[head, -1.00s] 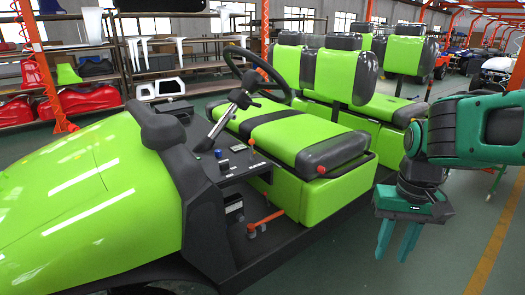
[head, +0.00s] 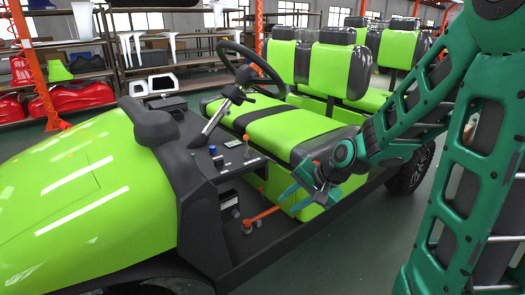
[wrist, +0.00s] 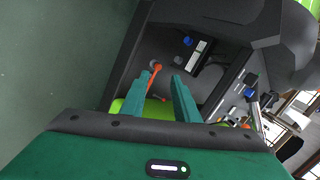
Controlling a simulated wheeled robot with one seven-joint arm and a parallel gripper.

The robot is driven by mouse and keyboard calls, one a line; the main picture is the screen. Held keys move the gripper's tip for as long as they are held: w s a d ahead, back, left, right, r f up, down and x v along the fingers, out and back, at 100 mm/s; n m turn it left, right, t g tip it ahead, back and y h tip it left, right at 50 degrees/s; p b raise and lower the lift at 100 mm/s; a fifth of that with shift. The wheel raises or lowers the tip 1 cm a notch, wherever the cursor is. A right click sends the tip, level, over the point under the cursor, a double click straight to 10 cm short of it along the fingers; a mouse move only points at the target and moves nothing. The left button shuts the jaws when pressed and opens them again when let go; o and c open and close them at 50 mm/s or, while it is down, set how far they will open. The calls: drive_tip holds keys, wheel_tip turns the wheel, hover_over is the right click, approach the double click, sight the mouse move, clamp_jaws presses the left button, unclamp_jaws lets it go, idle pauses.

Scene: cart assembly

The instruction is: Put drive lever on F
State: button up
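On the cart's dark dash panel (head: 228,160) stand a short lever with a red knob (head: 246,139) and a blue knob (head: 212,150). I cannot tell for certain which control is the drive lever, and no F mark is readable. My gripper (head: 295,198) is open and empty, beside the green seat base and right of the dash. In the wrist view its two teal fingers (wrist: 166,90) are apart and point toward the cart's footwell.
The steering wheel (head: 252,66) and column rise behind the dash. The green bench seat (head: 275,128) and its base stand close to my gripper. The dark floor sill (head: 290,238) runs along the cart's near side. Open floor lies in front of it.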

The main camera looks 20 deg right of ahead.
drive_tip(key=w+a+r+m+t+y, duration=0.1)
drive_tip(key=w+a+m+t+y, duration=0.1)
drive_tip(key=w+a+m, duration=0.4)
drive_tip(key=m+t, duration=0.9)
drive_tip(key=m, duration=0.4)
approach(248, 139)
drive_tip(key=w, duration=0.1)
drive_tip(key=x, duration=0.8)
drive_tip(key=shift+a, duration=0.15)
drive_tip(key=shift+s, duration=0.1)
drive_tip(key=c, duration=0.6)
